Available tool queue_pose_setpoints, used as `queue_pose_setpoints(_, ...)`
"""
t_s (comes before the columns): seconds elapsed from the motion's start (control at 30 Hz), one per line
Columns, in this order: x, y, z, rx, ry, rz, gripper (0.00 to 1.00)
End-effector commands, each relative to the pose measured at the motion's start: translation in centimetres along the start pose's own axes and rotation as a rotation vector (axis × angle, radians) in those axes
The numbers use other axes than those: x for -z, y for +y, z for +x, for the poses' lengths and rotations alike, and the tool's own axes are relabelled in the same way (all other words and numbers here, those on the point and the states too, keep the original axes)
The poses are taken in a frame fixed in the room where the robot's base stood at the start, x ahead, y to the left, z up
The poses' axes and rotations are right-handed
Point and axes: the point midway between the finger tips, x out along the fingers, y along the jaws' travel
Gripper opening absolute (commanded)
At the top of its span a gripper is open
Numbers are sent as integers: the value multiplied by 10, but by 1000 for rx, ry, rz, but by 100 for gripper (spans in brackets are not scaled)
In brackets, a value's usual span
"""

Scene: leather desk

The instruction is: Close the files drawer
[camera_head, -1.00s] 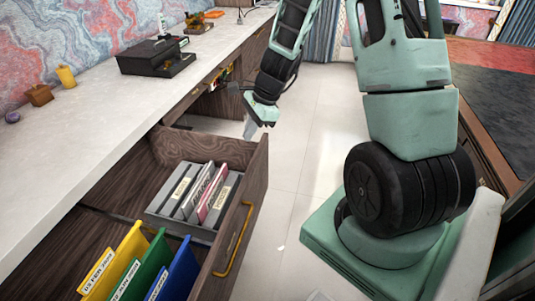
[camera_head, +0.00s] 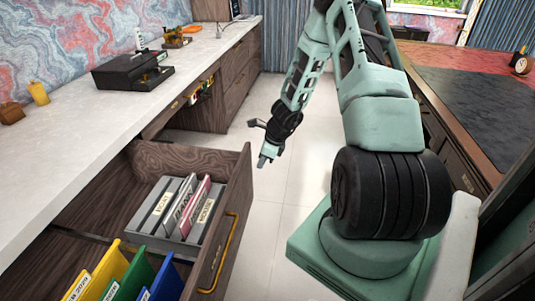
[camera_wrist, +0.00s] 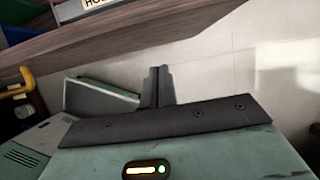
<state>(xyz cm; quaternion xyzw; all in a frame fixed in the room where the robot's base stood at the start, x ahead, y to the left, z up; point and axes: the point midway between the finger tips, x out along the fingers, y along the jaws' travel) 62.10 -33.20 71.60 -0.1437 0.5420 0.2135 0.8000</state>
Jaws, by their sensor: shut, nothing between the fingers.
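The files drawer (camera_head: 190,160) is pulled out from under the white counter at the lower left of the head view. It holds a grey box of files (camera_head: 172,206) and yellow, green and blue folders (camera_head: 134,278). Its dark wood front has a long yellow handle (camera_head: 222,252), which also shows at the left of the wrist view (camera_wrist: 18,88). My gripper (camera_head: 263,162) is shut and empty, in the air beyond the far end of the drawer front and to its right, apart from it. In the wrist view my fingertips (camera_wrist: 158,72) are together below the drawer's wooden edge.
The white counter (camera_head: 70,130) runs along the left wall and carries a black device (camera_head: 134,70). A second desk (camera_head: 460,95) stands at the right. Pale tiled floor (camera_head: 285,160) lies open between them.

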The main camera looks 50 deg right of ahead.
Motion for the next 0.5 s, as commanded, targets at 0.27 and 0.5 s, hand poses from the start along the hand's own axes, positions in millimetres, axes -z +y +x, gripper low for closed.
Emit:
queue_pose_setpoints(0.27,-34,0,9,1,0,-4,0)
queue_pose_setpoints(0.5,-37,0,12,0,0,-3,0)
